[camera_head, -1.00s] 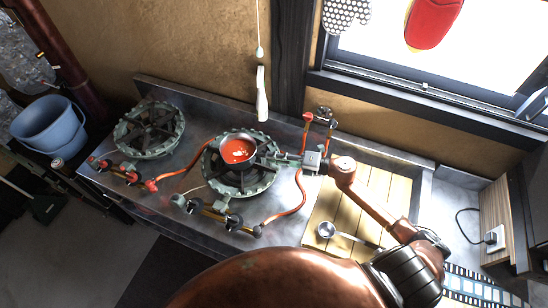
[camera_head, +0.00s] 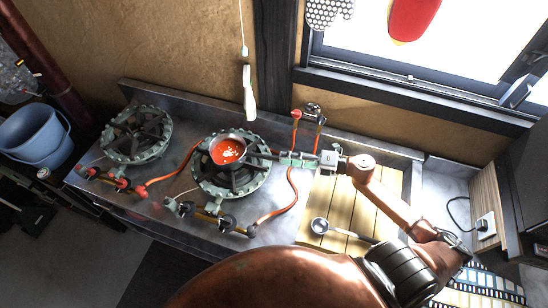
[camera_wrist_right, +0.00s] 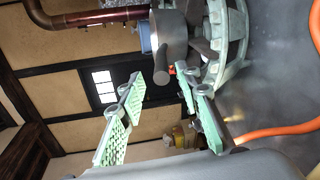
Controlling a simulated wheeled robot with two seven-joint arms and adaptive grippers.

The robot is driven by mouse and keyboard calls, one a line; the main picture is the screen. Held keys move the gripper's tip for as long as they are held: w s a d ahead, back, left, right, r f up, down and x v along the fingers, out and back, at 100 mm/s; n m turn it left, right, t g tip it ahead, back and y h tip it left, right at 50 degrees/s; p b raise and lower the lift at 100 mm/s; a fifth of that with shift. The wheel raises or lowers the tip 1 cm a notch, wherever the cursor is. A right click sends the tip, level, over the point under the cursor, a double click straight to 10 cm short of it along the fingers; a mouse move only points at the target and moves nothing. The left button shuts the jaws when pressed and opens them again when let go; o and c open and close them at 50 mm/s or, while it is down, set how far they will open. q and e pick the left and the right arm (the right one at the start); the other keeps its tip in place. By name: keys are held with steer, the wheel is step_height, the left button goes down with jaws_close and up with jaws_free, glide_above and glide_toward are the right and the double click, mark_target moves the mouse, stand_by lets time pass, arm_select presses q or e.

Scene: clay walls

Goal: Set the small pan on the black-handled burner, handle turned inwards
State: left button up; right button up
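The small pan (camera_head: 228,150) with red contents sits on the right burner (camera_head: 232,188), which has black knobs. It lies toward the burner's back-left side, and its dark handle points right toward my right gripper (camera_head: 283,158). In the right wrist view the pan (camera_wrist_right: 168,32) shows its handle end-on, just beyond the fingertips. My right gripper (camera_wrist_right: 157,84) is open there, its green fingers apart with nothing between them. My left gripper is not in view.
A second burner (camera_head: 137,135) with red knobs stands empty at the left. A ladle (camera_head: 320,226) lies on the wooden board (camera_head: 340,205) below my right arm. An orange hose (camera_head: 291,196) runs beside the right burner. A blue bucket (camera_head: 36,136) stands at far left.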

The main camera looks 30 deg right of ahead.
steer(key=shift+v, duration=1.45)
steer(key=shift+a, duration=0.15)
stand_by(1.3)
